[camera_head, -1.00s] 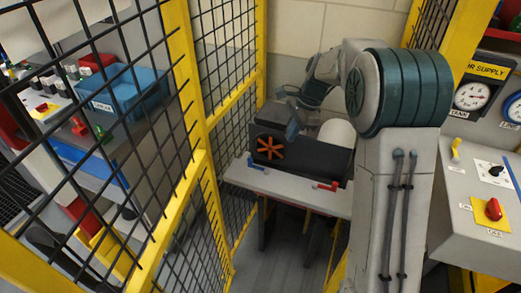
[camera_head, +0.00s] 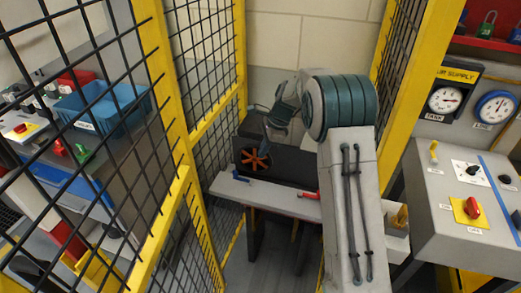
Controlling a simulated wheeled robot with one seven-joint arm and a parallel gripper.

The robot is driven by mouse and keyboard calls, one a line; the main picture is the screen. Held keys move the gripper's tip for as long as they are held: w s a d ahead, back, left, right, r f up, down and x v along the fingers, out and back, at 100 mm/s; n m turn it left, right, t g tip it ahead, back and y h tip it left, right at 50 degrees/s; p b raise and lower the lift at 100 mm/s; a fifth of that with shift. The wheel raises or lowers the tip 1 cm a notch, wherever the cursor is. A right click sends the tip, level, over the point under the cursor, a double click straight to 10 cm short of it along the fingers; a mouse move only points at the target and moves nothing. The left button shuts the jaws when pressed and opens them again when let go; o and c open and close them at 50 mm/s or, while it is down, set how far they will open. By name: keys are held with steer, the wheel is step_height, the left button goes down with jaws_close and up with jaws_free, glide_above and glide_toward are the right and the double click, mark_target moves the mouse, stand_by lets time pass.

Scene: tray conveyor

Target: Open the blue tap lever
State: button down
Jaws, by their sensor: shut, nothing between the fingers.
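The blue tap lever (camera_head: 240,177) is small and sits at the left front of a narrow grey bench (camera_head: 268,197). A red lever (camera_head: 308,194) sits on the same bench edge, further right. My gripper (camera_head: 269,137) hangs at the end of my folded arm, above and behind the bench front, up and right of the blue lever and apart from it. It is small and dark here. It looks shut, with nothing seen in it.
A dark box with an orange handwheel (camera_head: 255,158) stands on the bench behind the levers. Yellow-framed mesh fence (camera_head: 170,105) closes the left side. A grey control panel (camera_head: 465,215) with a red switch stands at right. Floor shows under the bench.

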mark_target(239, 177)
steer(key=a+f, duration=0.1)
steer(key=f, duration=0.1)
steer(key=a+f+p, duration=0.1)
steer(key=a+f, duration=0.1)
steer(key=a+f+p, duration=0.1)
steer(key=a+f, duration=0.1)
steer(key=shift+s+a+f, duration=0.15)
steer(key=shift+s+f, duration=0.15)
steer(key=shift+a+f, duration=0.1)
steer(key=shift+a, duration=0.5)
